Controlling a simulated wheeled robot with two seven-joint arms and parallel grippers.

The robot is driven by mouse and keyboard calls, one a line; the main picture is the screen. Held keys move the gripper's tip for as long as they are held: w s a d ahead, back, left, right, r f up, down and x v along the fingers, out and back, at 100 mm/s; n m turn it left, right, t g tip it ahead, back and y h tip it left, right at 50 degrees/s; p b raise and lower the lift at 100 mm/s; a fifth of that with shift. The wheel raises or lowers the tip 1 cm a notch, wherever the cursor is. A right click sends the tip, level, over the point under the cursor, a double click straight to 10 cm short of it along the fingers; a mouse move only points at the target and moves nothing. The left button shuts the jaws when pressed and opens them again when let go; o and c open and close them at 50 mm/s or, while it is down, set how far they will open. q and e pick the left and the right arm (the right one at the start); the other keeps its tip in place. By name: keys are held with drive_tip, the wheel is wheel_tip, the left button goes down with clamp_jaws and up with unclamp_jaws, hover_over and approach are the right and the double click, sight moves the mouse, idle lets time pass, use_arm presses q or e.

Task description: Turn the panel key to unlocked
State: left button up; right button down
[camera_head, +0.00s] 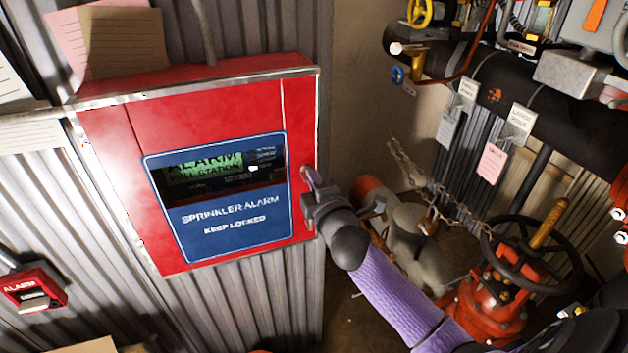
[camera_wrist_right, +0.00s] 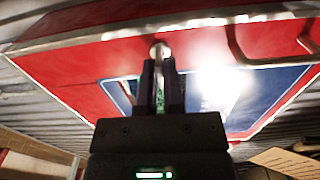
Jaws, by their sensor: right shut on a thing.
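The red panel (camera_head: 210,100) labelled "SPRINKLER ALARM KEEP LOCKED" hangs on the corrugated wall, with a dark window in its blue plate (camera_head: 238,236). It also shows in the right wrist view (camera_wrist_right: 75,75). My right gripper (camera_head: 311,183) is at the panel's right edge. In the right wrist view my right gripper (camera_wrist_right: 161,80) has its fingers close together on the panel key (camera_wrist_right: 160,50), a small metal piece at a round lock on the panel face. The fingers hide most of the key, so its turn angle cannot be read. My left gripper is not in view.
A handle bar (camera_wrist_right: 262,58) stands out from the panel near the gripper. At right are a dark pipe (camera_head: 460,75) with hanging tags, a chain (camera_head: 425,190) and a red valve with a black handwheel (camera_head: 570,255). A red alarm box (camera_head: 35,287) is at lower left.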

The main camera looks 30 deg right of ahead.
drive_tip(key=c, duration=0.8)
unclamp_jaws()
drive_tip(key=shift+o, duration=0.2)
drive_tip(key=v, duration=1)
drive_tip(key=shift+d, duration=0.1)
